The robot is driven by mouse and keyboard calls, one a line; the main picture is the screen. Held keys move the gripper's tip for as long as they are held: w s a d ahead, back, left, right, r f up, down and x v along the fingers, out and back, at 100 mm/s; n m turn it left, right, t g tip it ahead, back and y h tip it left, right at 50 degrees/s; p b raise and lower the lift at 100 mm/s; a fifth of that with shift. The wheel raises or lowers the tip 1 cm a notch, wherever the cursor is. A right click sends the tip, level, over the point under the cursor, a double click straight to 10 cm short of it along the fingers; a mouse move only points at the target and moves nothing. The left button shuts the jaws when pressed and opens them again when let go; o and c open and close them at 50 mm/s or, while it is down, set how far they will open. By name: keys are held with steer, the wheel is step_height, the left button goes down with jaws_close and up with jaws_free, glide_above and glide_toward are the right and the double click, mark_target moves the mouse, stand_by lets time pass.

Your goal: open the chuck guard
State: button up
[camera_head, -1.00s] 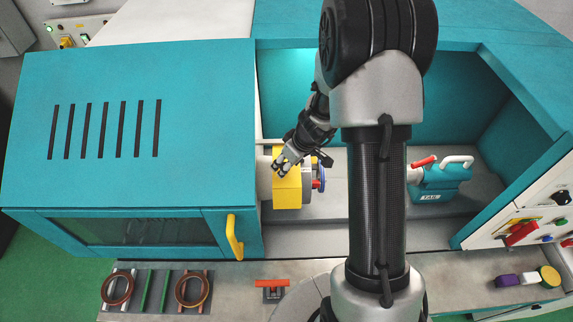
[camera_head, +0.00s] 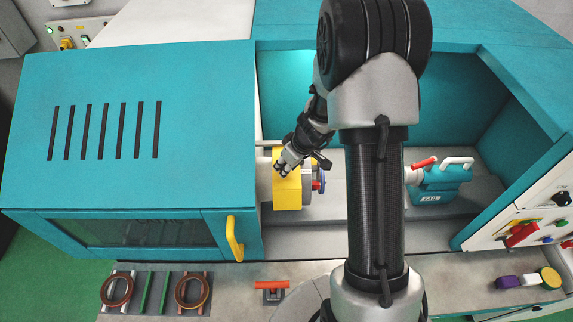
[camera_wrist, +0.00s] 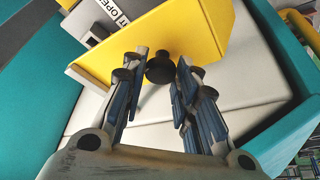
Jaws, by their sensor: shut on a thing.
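The yellow chuck guard (camera_head: 289,194) stands over the chuck at the left of the lathe bay. In the wrist view it is a bent yellow sheet (camera_wrist: 205,35) with a round black knob (camera_wrist: 160,68) on it. My gripper (camera_head: 281,168) is at the guard's upper left part in the head view. The grip itself is too small to make out in the head view. Behind the guard, a grey chuck part with a blue-rimmed disc (camera_head: 321,181) shows to the right.
A teal sliding door (camera_head: 140,130) with a yellow handle (camera_head: 234,238) covers the left side. A teal tailstock (camera_head: 438,182) stands at the right of the bay. Several rings and bars lie along the front ledge (camera_head: 235,275). My arm hides the middle of the bay.

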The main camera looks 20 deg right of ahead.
jaws_close()
steer(key=shift+a, duration=0.1)
steer(key=a, duration=0.1)
steer(key=w+a, duration=0.1)
steer(key=a, duration=0.2)
steer(key=shift+w+b, duration=0.4)
steer(key=o, duration=0.7)
jaws_free()
steer(key=shift+d, duration=0.15)
steer(key=shift+o, duration=1.4)
